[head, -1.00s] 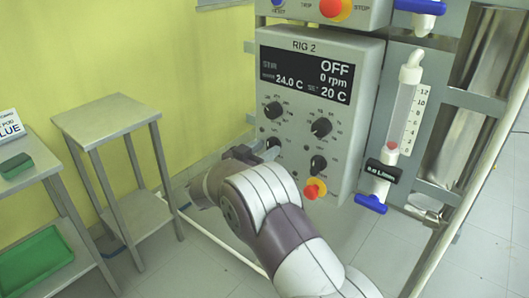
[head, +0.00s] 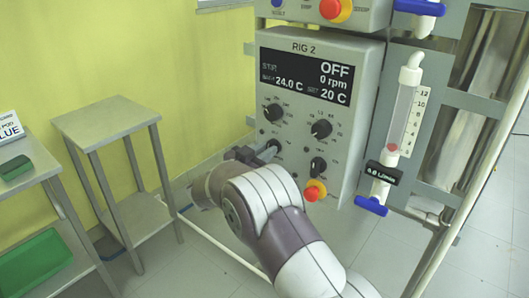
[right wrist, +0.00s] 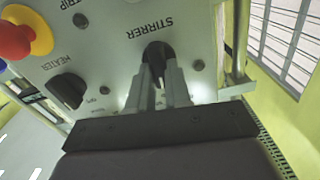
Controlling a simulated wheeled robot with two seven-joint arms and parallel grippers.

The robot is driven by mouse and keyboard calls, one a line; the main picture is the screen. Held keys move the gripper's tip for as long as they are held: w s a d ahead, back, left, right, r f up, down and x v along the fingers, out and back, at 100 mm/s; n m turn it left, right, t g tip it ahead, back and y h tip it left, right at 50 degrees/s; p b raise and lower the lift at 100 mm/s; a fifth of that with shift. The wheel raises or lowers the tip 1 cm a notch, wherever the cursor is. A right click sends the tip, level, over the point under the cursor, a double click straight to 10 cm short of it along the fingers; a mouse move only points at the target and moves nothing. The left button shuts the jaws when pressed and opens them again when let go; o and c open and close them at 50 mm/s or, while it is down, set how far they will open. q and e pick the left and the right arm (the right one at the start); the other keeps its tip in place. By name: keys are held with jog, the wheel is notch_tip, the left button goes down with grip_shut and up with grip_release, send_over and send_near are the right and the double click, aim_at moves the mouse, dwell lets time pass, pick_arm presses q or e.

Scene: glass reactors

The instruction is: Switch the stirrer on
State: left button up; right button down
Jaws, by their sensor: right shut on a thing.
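The RIG 2 control box (head: 369,62) stands upright on a frame. Its display (head: 306,76) reads OFF, 0 rpm, 24.0 C and 20 C. The black stirrer knob (right wrist: 157,58) is labelled STIRRER in the right wrist view, where the panel appears upside down. My right gripper (right wrist: 161,76) is shut on this knob, one finger on each side. In the head view my right gripper (head: 268,152) is at the panel's lower left and largely hides the knob. My left gripper is not in view.
The heater knob (right wrist: 66,89) and a red-and-yellow button (right wrist: 20,40) are beside my gripper. A flow tube (head: 401,115) with blue valves is right of the box. A grey side table (head: 105,118) with a bare top stands left. A green tray (head: 38,262) lies farther left.

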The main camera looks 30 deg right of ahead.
jog(key=shift+s+d+f+m+b, duration=0.15)
jog(key=shift+m+b, duration=1.4)
jog(key=shift+m, duration=1.1)
jog(key=shift+s+a+f+m+b, duration=0.1)
jog(key=shift+m+b, duration=1.4)
jog(key=shift+m, duration=1.15)
jog(key=c, duration=1.1)
grip_release()
jog(key=shift+o, duration=0.2)
jog(key=shift+r, duration=0.1)
